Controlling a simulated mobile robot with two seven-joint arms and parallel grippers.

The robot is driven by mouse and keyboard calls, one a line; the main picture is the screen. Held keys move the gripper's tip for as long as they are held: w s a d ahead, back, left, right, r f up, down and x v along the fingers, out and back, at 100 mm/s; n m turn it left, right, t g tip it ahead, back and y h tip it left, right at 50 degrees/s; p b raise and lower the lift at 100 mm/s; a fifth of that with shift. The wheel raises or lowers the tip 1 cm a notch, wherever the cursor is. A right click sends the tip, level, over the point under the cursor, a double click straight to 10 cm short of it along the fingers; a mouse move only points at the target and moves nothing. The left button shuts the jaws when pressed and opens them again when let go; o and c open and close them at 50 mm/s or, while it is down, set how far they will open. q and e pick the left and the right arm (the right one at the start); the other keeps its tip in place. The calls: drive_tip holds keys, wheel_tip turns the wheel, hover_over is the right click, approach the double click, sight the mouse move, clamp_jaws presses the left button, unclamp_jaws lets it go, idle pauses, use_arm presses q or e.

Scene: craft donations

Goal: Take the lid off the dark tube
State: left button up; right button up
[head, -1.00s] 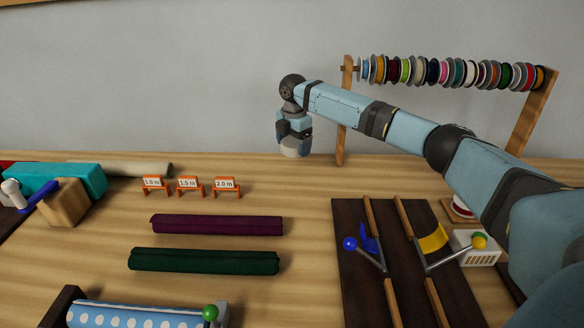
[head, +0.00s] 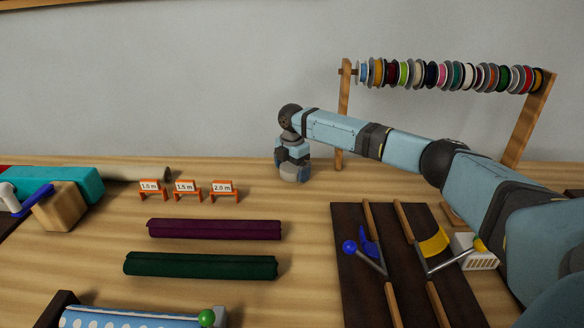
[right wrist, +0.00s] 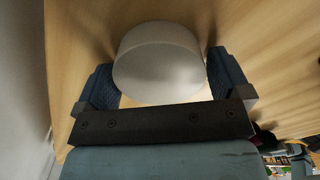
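My right gripper (head: 292,172) is low over the back of the table, left of the spool rack. It is shut on a pale round lid (right wrist: 160,60), which sits between both fingers in the right wrist view. The lid is at or just above the table; its underside is hidden. No upright dark tube shows clearly. A pale tube (head: 138,174) with a dark end lies at the back left, partly hidden by a teal block. A purple roll (head: 215,229) and a dark green roll (head: 200,265) lie in front. My left gripper is out of view.
Orange length signs (head: 185,189) stand left of my right gripper. The spool rack (head: 343,120) stands behind my right arm. A dark board (head: 350,290) with wooden rails and levers lies front right. A teal block (head: 85,180) is at the left. Bare wood surrounds the gripper.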

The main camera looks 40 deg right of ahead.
sight(292, 167)
wheel_tip(292, 167, up, 12)
drive_tip(key=p, duration=0.2)
drive_tip(key=shift+r+p, duration=0.15)
drive_tip(key=shift+p, duration=0.25)
